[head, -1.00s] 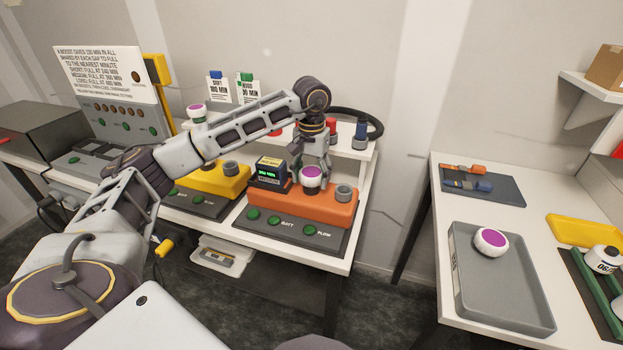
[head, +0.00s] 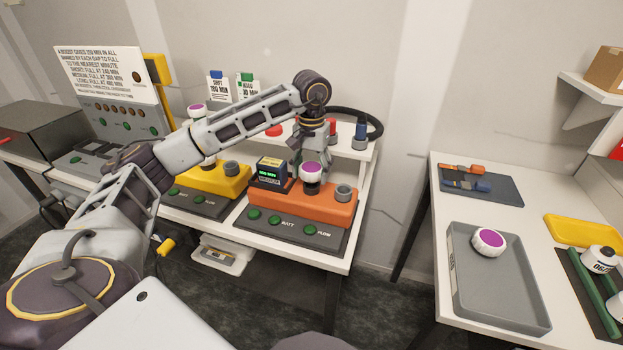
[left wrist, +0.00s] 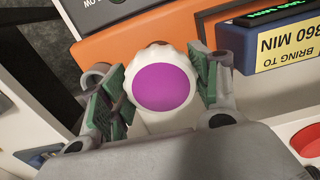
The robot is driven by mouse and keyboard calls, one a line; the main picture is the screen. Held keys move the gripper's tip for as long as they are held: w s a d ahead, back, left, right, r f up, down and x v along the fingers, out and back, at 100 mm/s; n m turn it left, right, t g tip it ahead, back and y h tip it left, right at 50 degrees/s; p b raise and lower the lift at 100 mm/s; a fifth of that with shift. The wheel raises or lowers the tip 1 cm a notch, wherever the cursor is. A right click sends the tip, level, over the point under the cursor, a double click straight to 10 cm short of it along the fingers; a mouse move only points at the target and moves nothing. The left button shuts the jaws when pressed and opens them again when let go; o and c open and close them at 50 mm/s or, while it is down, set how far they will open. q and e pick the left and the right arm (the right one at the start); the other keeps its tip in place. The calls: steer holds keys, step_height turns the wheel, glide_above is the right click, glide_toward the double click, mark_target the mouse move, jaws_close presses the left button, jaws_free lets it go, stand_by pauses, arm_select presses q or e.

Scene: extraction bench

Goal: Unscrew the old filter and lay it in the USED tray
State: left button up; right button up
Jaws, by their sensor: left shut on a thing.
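The old filter, white and ribbed with a purple top, shows at the orange unit (head: 275,206) in the head view (head: 311,172), just above a dark socket. My left gripper (left wrist: 163,92) is shut on this filter (left wrist: 162,86), with green finger pads on either side of it in the left wrist view. I cannot tell whether the thread is still engaged. The grey tray (head: 505,305) lies on the right table and holds another purple-topped white filter (head: 488,242). The tray's side lettering is too small to read. My right gripper is not in view.
A small display box (head: 270,172) stands close left of the held filter, and a grey knob (head: 344,192) close right. A shelf with red and blue parts (head: 361,129) is behind. A floor gap separates the benches. The tray's front is clear.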

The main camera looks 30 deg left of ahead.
arm_select(q)
steer(key=shift+r+p, duration=0.95)
steer(key=shift+r, duration=0.55)
steer(key=shift+d, duration=0.1)
stand_by(0.6)
